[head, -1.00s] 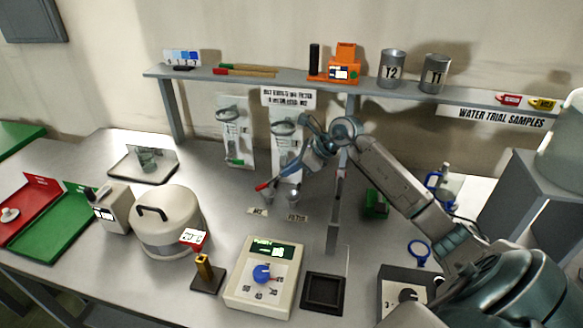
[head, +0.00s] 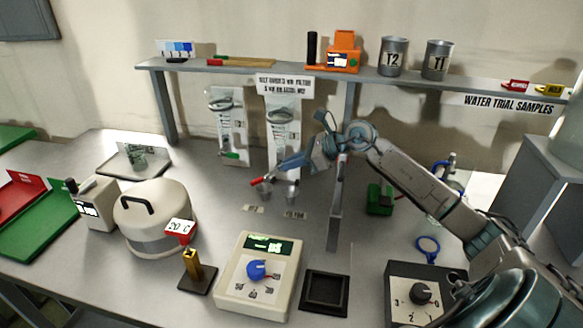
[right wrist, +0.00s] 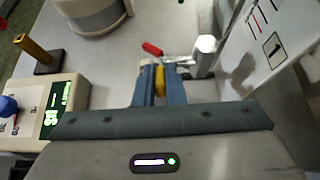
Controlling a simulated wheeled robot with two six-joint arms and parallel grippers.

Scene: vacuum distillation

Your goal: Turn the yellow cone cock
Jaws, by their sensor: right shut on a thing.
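In the right wrist view, the yellow cone cock (right wrist: 159,80) sits between the blue fingers of my right gripper (right wrist: 159,88), which is shut on it. In the head view the right gripper (head: 283,167) reaches in from the right, just below the right-hand cone stand (head: 284,125); its fingers hide the yellow part there. A red piece (head: 257,181) shows just beyond the fingertips and also in the right wrist view (right wrist: 152,49). The left cone stand (head: 226,118) has a green cock (head: 229,155). My left gripper is out of view.
A grey post (head: 335,215) rises close to my right arm. A dial instrument (head: 258,275), a black tray (head: 325,291) and a round lidded pot (head: 155,215) stand in front.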

